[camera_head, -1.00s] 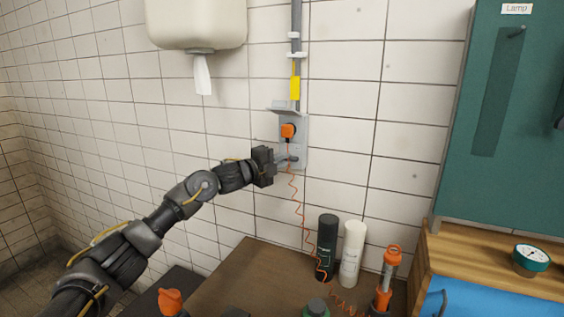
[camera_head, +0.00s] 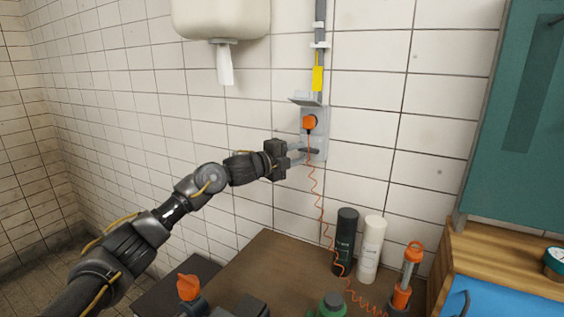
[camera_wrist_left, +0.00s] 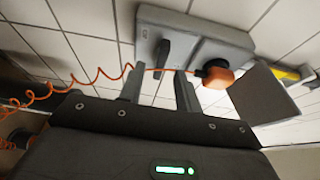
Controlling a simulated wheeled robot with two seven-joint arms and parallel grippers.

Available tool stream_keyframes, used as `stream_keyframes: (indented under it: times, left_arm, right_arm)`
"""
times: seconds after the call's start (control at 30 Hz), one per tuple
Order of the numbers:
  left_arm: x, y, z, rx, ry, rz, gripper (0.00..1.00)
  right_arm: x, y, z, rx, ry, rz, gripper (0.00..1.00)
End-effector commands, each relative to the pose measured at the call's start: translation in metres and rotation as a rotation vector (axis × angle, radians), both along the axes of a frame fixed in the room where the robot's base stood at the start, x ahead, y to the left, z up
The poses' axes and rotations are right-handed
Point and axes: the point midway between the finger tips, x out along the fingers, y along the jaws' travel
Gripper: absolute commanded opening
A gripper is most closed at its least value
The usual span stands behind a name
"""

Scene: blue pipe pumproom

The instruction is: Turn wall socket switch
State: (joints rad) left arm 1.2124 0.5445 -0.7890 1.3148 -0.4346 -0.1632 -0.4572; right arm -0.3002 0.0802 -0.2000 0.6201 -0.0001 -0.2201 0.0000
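The grey wall socket (camera_head: 322,147) is on the tiled wall, with an orange plug (camera_head: 309,122) in its upper part and a raised flap above. Its dark switch lever (camera_head: 309,151) is on the lower part. In the left wrist view the socket (camera_wrist_left: 215,42), lever (camera_wrist_left: 162,60) and plug (camera_wrist_left: 217,74) show close up. My left gripper (camera_head: 299,155) is open in front of the switch. In the wrist view its fingers (camera_wrist_left: 159,88) lie either side of the lever's line; contact cannot be told.
An orange coiled cord (camera_head: 317,195) hangs from the plug, close by the left gripper. Below is a brown table (camera_head: 262,262) with a black bottle (camera_head: 345,240), a white bottle (camera_head: 370,250) and an orange-topped tool (camera_head: 407,275). A towel dispenser (camera_head: 222,18) hangs upper left.

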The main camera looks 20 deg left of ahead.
Motion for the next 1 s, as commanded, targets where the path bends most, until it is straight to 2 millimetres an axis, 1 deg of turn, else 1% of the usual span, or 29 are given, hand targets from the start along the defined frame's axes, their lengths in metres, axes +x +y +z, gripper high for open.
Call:
stream_keyframes:
  times: [0.03,0.2,0.3,0.4,0.57,1.0]
  left_arm:
    - [-0.009,0.007,-0.004,0.001,-0.003,0.000,0.34]
    - [-0.037,0.026,-0.004,0.003,-0.003,0.000,0.34]
    - [-0.051,0.034,-0.002,0.002,-0.004,0.001,0.34]
    - [-0.060,0.040,-0.001,0.001,-0.002,0.000,0.34]
    - [-0.066,0.045,0.000,-0.001,-0.001,0.001,0.34]
    - [-0.066,0.045,0.001,0.000,-0.001,0.000,0.34]
  right_arm:
    - [0.000,0.000,-0.009,0.000,0.000,0.000,0.78]
    - [0.000,0.000,-0.022,0.000,0.000,0.000,0.78]
    - [0.000,0.000,-0.026,0.000,0.000,0.000,0.78]
    - [0.000,0.000,-0.029,0.000,0.000,0.000,0.78]
    - [0.000,0.000,-0.031,0.000,0.000,0.000,0.78]
    - [0.000,0.000,-0.030,0.000,0.000,0.000,0.78]
